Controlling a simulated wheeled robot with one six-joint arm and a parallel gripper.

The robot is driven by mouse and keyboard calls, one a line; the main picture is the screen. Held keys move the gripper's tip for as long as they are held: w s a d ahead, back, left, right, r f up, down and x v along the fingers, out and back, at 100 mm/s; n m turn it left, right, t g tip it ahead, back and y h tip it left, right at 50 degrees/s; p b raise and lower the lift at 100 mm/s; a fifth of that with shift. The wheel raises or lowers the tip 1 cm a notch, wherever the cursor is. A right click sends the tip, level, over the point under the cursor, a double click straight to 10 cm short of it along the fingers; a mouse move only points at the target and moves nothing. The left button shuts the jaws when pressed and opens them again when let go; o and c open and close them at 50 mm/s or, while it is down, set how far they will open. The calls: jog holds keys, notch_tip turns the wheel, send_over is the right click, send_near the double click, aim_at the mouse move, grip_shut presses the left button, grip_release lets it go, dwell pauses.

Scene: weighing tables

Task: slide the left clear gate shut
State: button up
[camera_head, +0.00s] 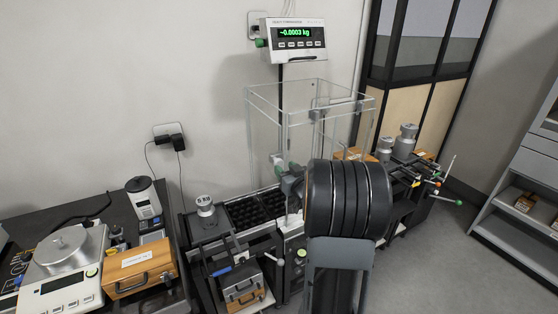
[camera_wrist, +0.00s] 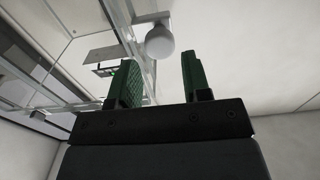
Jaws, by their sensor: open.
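A clear-walled enclosure with pale edges (camera_head: 314,86) stands on the dark weighing table, and its clear panes also show in the wrist view (camera_wrist: 66,24). I cannot tell how far the left gate is open, as the panes overlap. A pale round knob (camera_wrist: 160,42) on a short stem shows beside the clear panes in the wrist view. My gripper (camera_wrist: 160,77) is open, with its two green-padded fingers apart. The knob appears between the fingertips in that view, and I see no contact. In the head view my gripper (camera_head: 283,173) is beside the enclosure's lower front, partly hidden by my arm.
A display (camera_head: 293,38) reading -0.0003 kg hangs on the wall above. A scale (camera_head: 63,264), a wooden case (camera_head: 139,273) and a weight (camera_head: 205,205) stand to the left. Metal weights (camera_head: 405,142) stand to the right. Floor is clear at far right.

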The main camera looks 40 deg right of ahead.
aim_at(280, 164)
jog(key=shift+w+d+p, duration=0.15)
jog(key=shift+w+p, duration=0.15)
jog(key=shift+w, duration=1.05)
jog(key=shift+w+d+p, duration=0.15)
jog(key=shift+w+p, duration=0.1)
jog(key=shift+w, duration=1.05)
jog(key=shift+c, duration=0.2)
grip_shut()
